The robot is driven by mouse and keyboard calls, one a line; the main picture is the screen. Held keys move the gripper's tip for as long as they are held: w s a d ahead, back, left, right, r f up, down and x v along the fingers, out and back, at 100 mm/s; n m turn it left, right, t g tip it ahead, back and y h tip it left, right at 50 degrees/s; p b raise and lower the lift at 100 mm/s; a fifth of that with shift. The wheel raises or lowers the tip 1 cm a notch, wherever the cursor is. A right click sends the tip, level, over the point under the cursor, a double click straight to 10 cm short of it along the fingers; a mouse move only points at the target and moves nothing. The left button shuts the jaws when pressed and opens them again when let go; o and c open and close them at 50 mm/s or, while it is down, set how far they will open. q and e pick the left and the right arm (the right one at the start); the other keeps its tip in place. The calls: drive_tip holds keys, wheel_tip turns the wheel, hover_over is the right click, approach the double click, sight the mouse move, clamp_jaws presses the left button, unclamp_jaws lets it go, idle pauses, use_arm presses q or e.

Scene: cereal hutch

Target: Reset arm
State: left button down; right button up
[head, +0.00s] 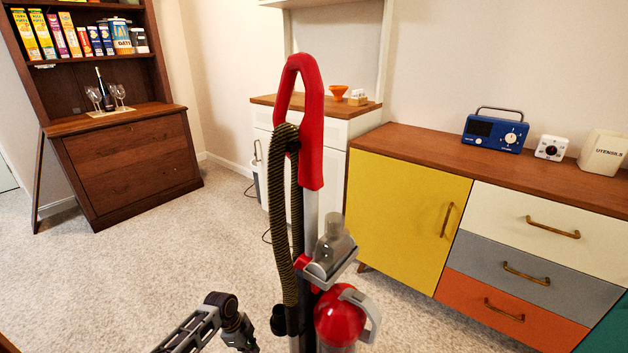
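A grey and black jointed part of my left gripper (205,325) shows at the bottom edge, left of centre. Its fingertips cannot be made out, so I cannot tell whether it is open or shut. No held object is visible at it. My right gripper is not in view.
An upright vacuum cleaner (310,200) with a red handle and striped hose stands close, right of my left gripper. A multicoloured sideboard (408,205) with a blue radio (496,131) is at right. A brown hutch (130,165) holds cereal boxes (45,35). Carpet (150,255) at left is clear.

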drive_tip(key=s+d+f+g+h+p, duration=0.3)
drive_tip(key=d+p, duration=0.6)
drive_tip(key=p, duration=1)
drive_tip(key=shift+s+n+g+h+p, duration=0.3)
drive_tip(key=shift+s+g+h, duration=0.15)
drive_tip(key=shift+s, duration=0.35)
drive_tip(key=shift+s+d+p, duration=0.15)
drive_tip(key=shift+p, duration=0.15)
